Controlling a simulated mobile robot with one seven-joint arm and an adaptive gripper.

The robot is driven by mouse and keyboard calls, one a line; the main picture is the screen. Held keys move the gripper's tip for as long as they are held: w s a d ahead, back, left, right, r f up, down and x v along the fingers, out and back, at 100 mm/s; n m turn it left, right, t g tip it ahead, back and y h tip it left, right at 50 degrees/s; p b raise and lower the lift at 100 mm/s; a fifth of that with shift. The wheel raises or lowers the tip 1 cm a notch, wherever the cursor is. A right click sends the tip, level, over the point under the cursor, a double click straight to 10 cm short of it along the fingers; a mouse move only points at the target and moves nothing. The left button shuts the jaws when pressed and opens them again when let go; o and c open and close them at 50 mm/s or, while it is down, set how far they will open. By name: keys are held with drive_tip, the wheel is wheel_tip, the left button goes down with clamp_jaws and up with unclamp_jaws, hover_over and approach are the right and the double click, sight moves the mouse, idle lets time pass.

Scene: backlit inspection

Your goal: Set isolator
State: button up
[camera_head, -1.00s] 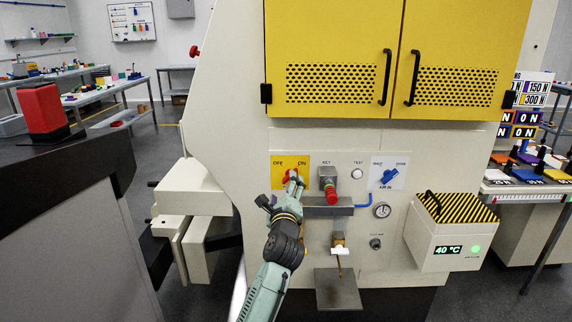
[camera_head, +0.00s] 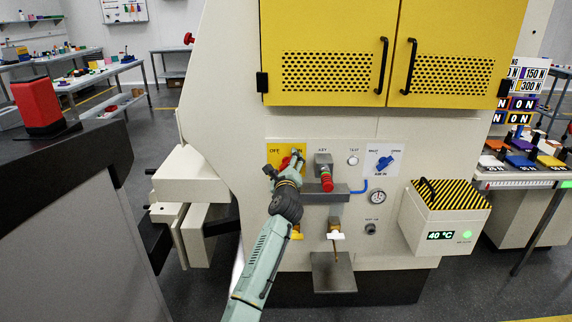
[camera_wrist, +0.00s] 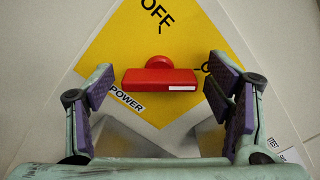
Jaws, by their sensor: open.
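The isolator is a red rotary handle (camera_wrist: 150,80) on a yellow plate (camera_wrist: 187,40) marked OFF and POWER. In the wrist view the handle's bar lies level, with a white mark at its right end near a dark letter partly hidden by my right finger. In the head view the yellow plate (camera_head: 274,152) is at the panel's left, and my gripper (camera_head: 291,165) mostly covers the red handle (camera_head: 285,163). My gripper (camera_wrist: 160,88) is open, one purple-padded finger on each side of the handle, with gaps on both sides. Its depth to the handle is unclear.
Right of the plate are a key block with a red knob (camera_head: 326,180), a test button (camera_head: 353,160) and a blue air handle (camera_head: 385,161). A grey ledge (camera_head: 340,195) juts out below. A striped box (camera_head: 440,235) stands lower right. Yellow doors (camera_head: 330,40) are above.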

drive_tip(key=c, duration=1.2)
drive_tip(key=shift+o, duration=0.2)
drive_tip(key=shift+f+n, duration=0.1)
drive_tip(key=shift+n, duration=0.3)
drive_tip(key=n+b, duration=0.1)
drive_tip(key=n, duration=0.2)
drive_tip(key=shift+n, duration=0.4)
drive_tip(key=n+b, duration=0.1)
drive_tip(key=n, duration=0.3)
drive_tip(key=shift+f, duration=0.15)
drive_tip(key=n+b, duration=0.2)
drive_tip(key=n, duration=0.3)
drive_tip(key=shift+n+b, duration=0.65)
drive_tip(key=shift+n, duration=1.55)
